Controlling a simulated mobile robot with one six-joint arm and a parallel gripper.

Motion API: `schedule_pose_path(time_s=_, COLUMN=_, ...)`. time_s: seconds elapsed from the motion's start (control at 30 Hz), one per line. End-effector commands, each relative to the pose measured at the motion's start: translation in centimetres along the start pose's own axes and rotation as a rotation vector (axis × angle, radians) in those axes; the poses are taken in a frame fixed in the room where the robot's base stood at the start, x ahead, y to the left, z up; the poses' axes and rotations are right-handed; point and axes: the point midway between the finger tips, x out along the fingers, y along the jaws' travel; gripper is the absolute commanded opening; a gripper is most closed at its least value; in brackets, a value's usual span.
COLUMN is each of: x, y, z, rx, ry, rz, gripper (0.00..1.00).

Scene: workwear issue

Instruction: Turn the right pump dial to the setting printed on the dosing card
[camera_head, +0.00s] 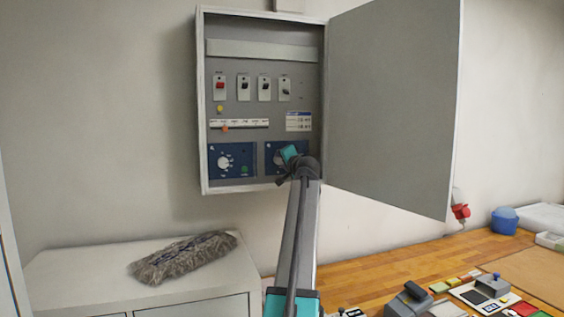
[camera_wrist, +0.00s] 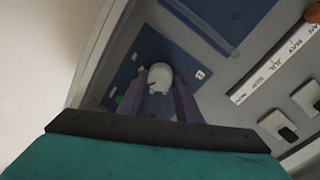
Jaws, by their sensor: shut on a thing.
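The right pump dial sits on a blue panel (camera_head: 270,152) at the lower right of the open cabinet. My gripper (camera_head: 288,158) is in front of it and hides most of it. In the wrist view the white dial knob (camera_wrist: 160,76) stands between the two fingers of my gripper (camera_wrist: 160,88), which is shut on it. The dial's scale and pointer are too small or covered to read. A small white card with blue print (camera_head: 299,121) is fixed above the right dial; it may be the dosing card, but its text is not legible.
The left pump dial (camera_head: 225,162) is beside it on its own blue panel. Several switches (camera_head: 243,87) and a label strip (camera_head: 240,124) are above. The cabinet door (camera_head: 392,105) stands open to the right. A grey mop head (camera_head: 183,258) lies on a white cabinet below.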

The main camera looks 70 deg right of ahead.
Motion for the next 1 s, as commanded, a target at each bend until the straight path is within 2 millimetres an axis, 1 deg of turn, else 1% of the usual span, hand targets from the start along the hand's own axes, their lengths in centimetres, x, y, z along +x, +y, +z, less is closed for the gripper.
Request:
schedule_pose_path(time_s=0.27, x=0.0, y=0.2, z=0.2, rx=0.0, ry=-0.005, rz=0.003, gripper=0.09)
schedule_pose_path(time_s=0.3, x=0.0, y=0.2, z=0.2, rx=0.0, ry=-0.004, rz=0.003, gripper=0.35)
schedule_pose_path(time_s=0.4, x=0.0, y=0.1, z=0.2, rx=0.0, ry=-0.004, rz=0.002, gripper=0.5)
schedule_pose_path(time_s=0.77, x=-0.1, y=0.1, z=0.1, rx=-0.001, ry=-0.001, rz=0.001, gripper=0.5)
schedule_pose_path(time_s=0.87, x=-0.5, y=0.1, z=0.1, rx=-0.001, ry=-0.001, rz=0.0, gripper=0.5)
schedule_pose_path(time_s=1.0, x=-1.6, y=0.2, z=0.2, rx=-0.001, ry=-0.001, rz=0.001, gripper=0.5)
